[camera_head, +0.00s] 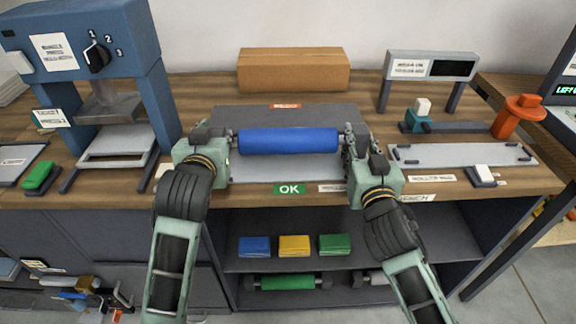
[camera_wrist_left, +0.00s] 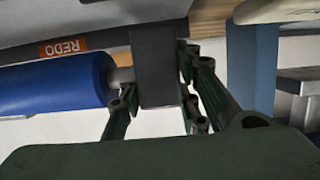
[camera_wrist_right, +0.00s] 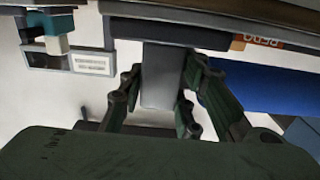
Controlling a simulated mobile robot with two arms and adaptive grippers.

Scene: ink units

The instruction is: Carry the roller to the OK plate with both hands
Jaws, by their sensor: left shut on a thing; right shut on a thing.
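The blue roller (camera_head: 288,141) lies level between my two grippers, with one end at each. It also shows in the left wrist view (camera_wrist_left: 50,88) and the right wrist view (camera_wrist_right: 265,95). My left gripper (camera_head: 227,142) is shut on its left end, and my right gripper (camera_head: 350,142) is shut on its right end. The light grey OK plate (camera_head: 285,171) is below and in front of the roller, with a green OK label (camera_head: 289,189) at its front edge. I cannot tell whether the roller touches a plate.
The dark REDO plate (camera_head: 315,115) is behind the roller, and a cardboard box (camera_head: 293,71) behind that. A blue press (camera_head: 80,50) stands left; a white tray (camera_head: 460,155) and an orange spool (camera_head: 518,117) stand right. A shelf below holds a green roller (camera_head: 287,283).

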